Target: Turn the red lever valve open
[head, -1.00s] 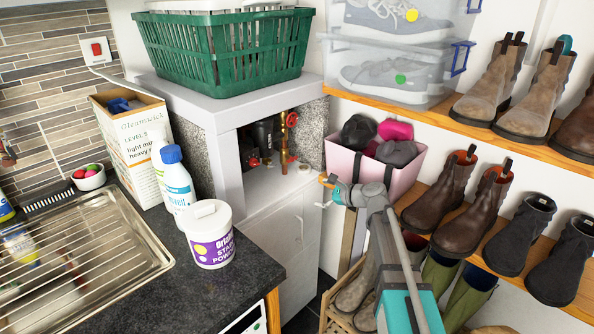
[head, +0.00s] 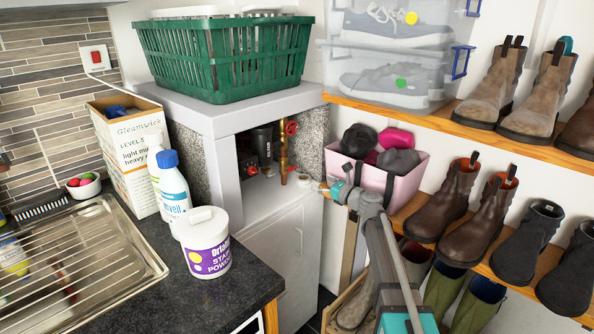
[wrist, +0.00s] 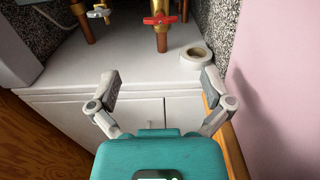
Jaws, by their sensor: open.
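The red lever valve (wrist: 160,19) shows in the wrist view at the top, with its handle lying crosswise in front of a brass pipe. In the head view my gripper (head: 331,188) is just outside the opening, to the right of the pipe and in front of the pink box.
A white tape roll (wrist: 195,56) lies on the white cupboard ledge (wrist: 140,55), right of the valve. A pink box (head: 392,182) stands close on the right. A red round handwheel (head: 291,128) sits higher on the pipework. A green basket (head: 225,60) stands on top.

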